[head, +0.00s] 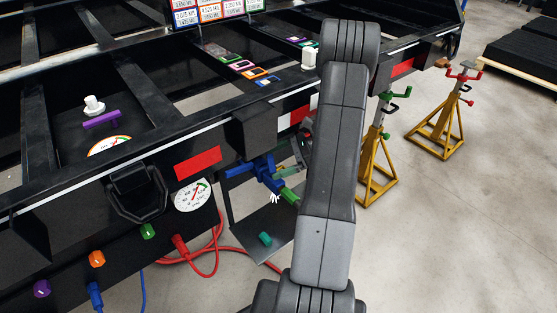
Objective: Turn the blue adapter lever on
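The blue adapter (267,172) sits below the dark frame of the trailer, left of my arm. A blue bar, which looks like its lever, sticks out to the left, roughly level. A green part (289,195) joins its lower right end. My arm stands upright in front and covers the area just right of the adapter. Small dark and grey-green parts (304,143) show at the arm's left edge and may belong to my gripper. Its fingers cannot be made out, nor whether it touches the adapter.
A pressure gauge (193,195), a green knob (148,231), an orange knob (97,258) and a purple knob (42,288) line the trailer's front. Red hoses (215,255) hang below. A dark plate (262,225) lies under the adapter.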

